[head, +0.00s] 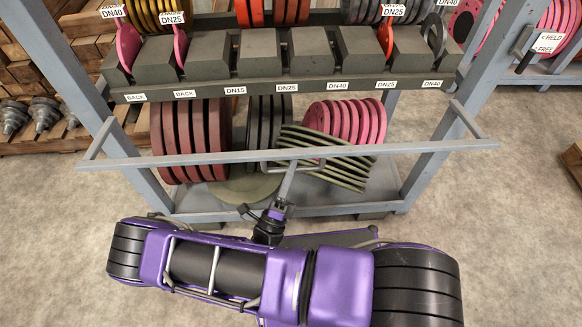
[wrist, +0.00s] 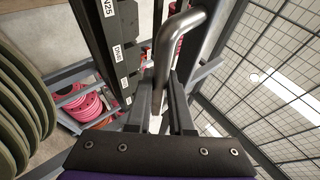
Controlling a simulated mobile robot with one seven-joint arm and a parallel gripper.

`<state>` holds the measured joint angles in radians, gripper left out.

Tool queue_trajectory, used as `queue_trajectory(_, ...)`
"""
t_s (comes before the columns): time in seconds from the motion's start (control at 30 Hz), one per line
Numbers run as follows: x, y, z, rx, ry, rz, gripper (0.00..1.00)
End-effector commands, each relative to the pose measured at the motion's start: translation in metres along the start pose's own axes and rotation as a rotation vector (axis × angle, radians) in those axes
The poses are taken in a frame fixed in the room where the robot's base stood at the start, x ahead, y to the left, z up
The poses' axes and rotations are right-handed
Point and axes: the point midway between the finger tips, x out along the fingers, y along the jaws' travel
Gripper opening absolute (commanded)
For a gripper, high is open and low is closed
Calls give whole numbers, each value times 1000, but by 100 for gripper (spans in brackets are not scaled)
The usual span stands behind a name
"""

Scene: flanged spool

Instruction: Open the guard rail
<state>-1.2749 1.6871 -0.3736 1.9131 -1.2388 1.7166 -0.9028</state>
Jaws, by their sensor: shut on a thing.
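The guard rail (head: 190,159) is a long grey bar across the front of the rack's lower bay, with short side arms running back at both ends. A bent metal handle (head: 266,169) sits near the middle of the bar. My gripper (head: 287,182) reaches up to it from the front. In the wrist view, the handle (wrist: 178,45) is a bent rod between the fingers of my gripper (wrist: 163,92), which is shut on it. The exact finger contact is partly hidden.
Behind the rail stand dark red discs (head: 190,140), pink discs (head: 345,122) and tilted green discs (head: 340,170). A labelled shelf (head: 300,87) lies above. Wooden pallets (head: 50,125) stand at the left. Wire mesh (wrist: 270,90) shows in the wrist view.

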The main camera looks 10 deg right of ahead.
Motion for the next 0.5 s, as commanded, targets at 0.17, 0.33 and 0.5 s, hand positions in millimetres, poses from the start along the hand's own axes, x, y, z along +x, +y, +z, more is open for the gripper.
queue_trajectory(0.17,0,0,1,1,-1,-1,43)
queue_trajectory(0.33,1,-1,1,1,-1,-3,50)
queue_trajectory(0.5,-1,-1,1,1,-1,-3,50)
